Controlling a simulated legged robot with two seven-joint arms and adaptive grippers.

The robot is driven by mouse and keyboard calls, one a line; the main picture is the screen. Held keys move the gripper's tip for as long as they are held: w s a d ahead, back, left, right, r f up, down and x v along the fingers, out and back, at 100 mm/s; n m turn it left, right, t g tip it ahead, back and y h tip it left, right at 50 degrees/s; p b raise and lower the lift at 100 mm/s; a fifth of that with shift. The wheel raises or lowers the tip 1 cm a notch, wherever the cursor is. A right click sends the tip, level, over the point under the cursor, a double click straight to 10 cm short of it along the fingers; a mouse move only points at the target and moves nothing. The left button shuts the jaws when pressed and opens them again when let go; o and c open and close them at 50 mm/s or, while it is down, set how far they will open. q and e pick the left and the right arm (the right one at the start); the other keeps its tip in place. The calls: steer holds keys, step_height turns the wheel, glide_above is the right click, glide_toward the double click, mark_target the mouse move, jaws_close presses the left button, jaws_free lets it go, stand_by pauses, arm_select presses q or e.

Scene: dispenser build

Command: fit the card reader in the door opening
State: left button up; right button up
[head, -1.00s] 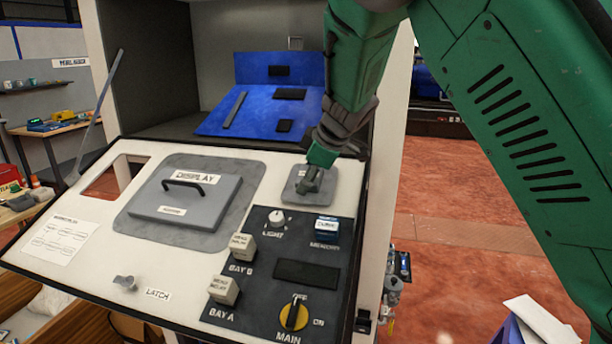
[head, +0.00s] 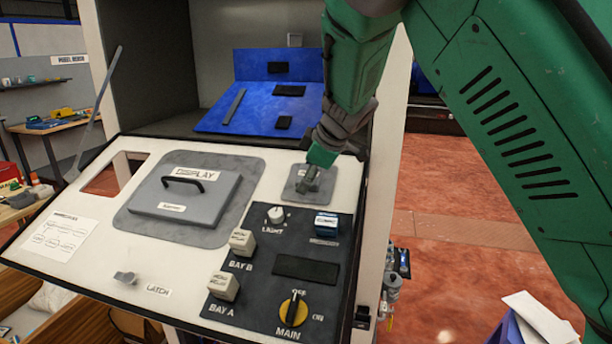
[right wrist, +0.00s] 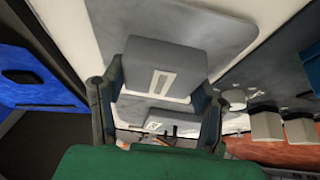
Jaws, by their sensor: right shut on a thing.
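My right gripper (head: 309,184) is shut on a grey block, apparently the card reader (right wrist: 165,55), which carries a pale mark. In the right wrist view the block sits between the two fingers. In the head view the fingers are over a small rounded grey plate (head: 325,192) at the far right of the white sloping door panel (head: 105,250). I cannot tell whether the plate is part of the reader. The door has an open cut-out (head: 103,182) at its left end. Any opening under the plate is hidden. My left gripper is not in view.
The grey display unit (head: 185,203) with a black handle lies left of my gripper. A dark control panel (head: 315,245) with buttons and a knob is just below. A blue board (head: 255,110) stands behind, inside the cabinet. Red floor lies open to the right.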

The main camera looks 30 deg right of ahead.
steer(key=shift+f, duration=0.2)
steer(key=o, duration=2.2)
steer(key=shift+r, duration=0.15)
steer(key=shift+v, duration=2.85)
